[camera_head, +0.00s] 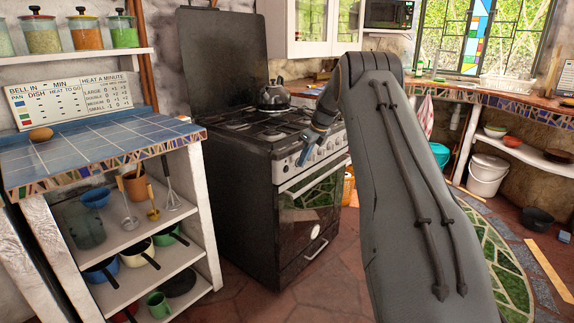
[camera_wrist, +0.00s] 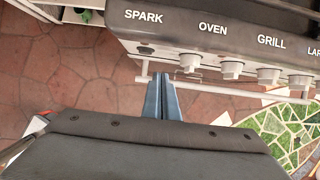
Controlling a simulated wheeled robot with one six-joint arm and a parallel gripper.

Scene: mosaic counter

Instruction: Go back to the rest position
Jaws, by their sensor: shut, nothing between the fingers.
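My gripper (camera_head: 307,152) is in front of the stove's control panel, near its left part. In the wrist view my gripper (camera_wrist: 163,80) shows as two blue-grey fingers pressed together, with nothing between them. Its tips are just below the panel, close to the oven door's handle bar in the picture. I cannot tell whether they touch it. The stove (camera_head: 280,215) is black with a silver panel, and its knobs (camera_wrist: 232,70) sit under labels such as SPARK, OVEN and GRILL. My arm crosses the right half of the head view and hides part of the floor.
A blue-tiled counter (camera_head: 100,158) with open shelves stands left of the stove. A kettle (camera_head: 273,95) sits on the hob. A white bucket (camera_head: 487,174) stands at the right. The tiled floor (camera_wrist: 80,75) before the stove is clear.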

